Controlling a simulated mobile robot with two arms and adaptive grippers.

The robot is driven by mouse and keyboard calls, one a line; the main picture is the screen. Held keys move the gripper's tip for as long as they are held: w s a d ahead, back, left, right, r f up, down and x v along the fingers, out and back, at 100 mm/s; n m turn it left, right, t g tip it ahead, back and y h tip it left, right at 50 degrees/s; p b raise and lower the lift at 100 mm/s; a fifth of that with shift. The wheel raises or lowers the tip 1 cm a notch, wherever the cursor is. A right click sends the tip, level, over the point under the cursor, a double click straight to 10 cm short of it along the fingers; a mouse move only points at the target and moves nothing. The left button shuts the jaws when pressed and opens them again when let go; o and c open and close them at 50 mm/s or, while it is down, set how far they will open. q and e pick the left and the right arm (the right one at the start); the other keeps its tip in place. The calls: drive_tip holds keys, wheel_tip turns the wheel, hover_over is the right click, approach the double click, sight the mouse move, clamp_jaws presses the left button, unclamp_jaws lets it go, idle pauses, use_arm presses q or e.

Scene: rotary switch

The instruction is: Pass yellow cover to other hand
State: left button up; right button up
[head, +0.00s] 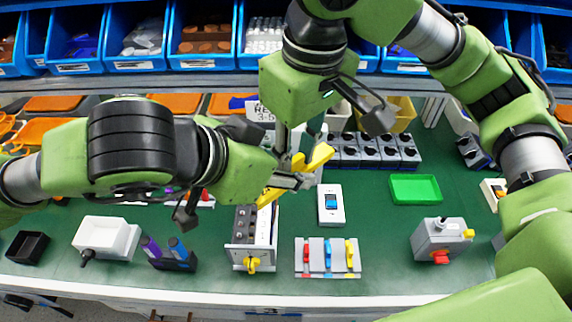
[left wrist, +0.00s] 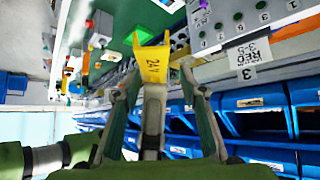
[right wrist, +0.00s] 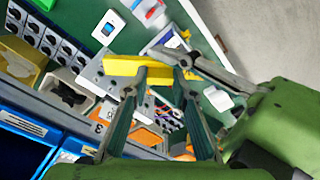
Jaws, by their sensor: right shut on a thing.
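The yellow cover (head: 318,158) is held up in the air between my two grippers, above the table's middle. My right gripper (head: 290,165) comes down from above and is shut on the yellow cover, which also shows across its fingertips in the right wrist view (right wrist: 130,67). My left gripper (head: 292,182) reaches in from the left, close to the cover. In the left wrist view its fingers (left wrist: 160,80) are apart, with the yellow cover (left wrist: 153,62), marked 24V, ahead between them. The overlapping fingers hide part of the cover in the head view.
Below stand a grey box with a yellow knob (head: 252,262), a white blue-switch plate (head: 331,205) and a panel with coloured levers (head: 328,257). A green tray (head: 415,189) and a grey box with a red knob (head: 441,240) are to the right. Blue bins (head: 135,38) line the back.

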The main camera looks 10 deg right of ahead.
use_arm(q)
clamp_jaws()
drive_tip(key=shift+w, duration=0.2)
use_arm(e)
drive_tip(key=o, duration=1.1)
drive_tip(key=shift+s, duration=0.1)
